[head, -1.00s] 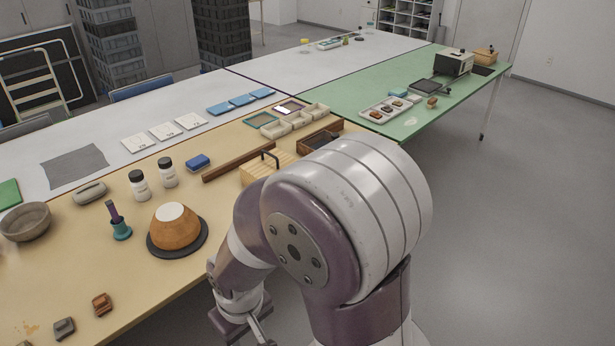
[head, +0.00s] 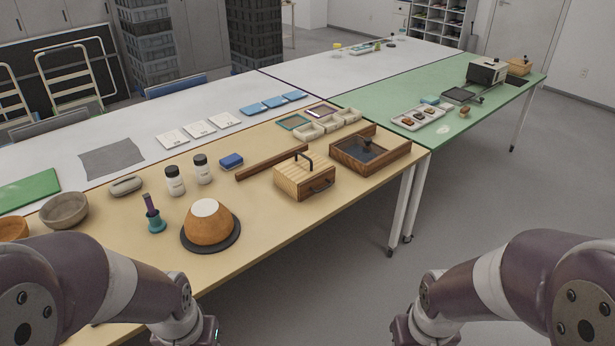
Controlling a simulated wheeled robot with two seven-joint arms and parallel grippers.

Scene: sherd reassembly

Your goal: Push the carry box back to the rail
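The carry box (head: 304,181) is a light wooden box with a slatted top, a dark upright handle on top and a dark handle on its front side. It stands upright on the tan table, in front of the right part of the rail (head: 262,166). The rail is a long brown wooden strip. The box's top hides its back foot, so I cannot tell whether it touches the rail. My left gripper (head: 209,331) and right gripper (head: 401,331) show only in part at the bottom edge, beyond the table's front and well away from the box. Their fingers are hidden.
A dark wooden tray box (head: 400,157) stands close to the right of the carry box.

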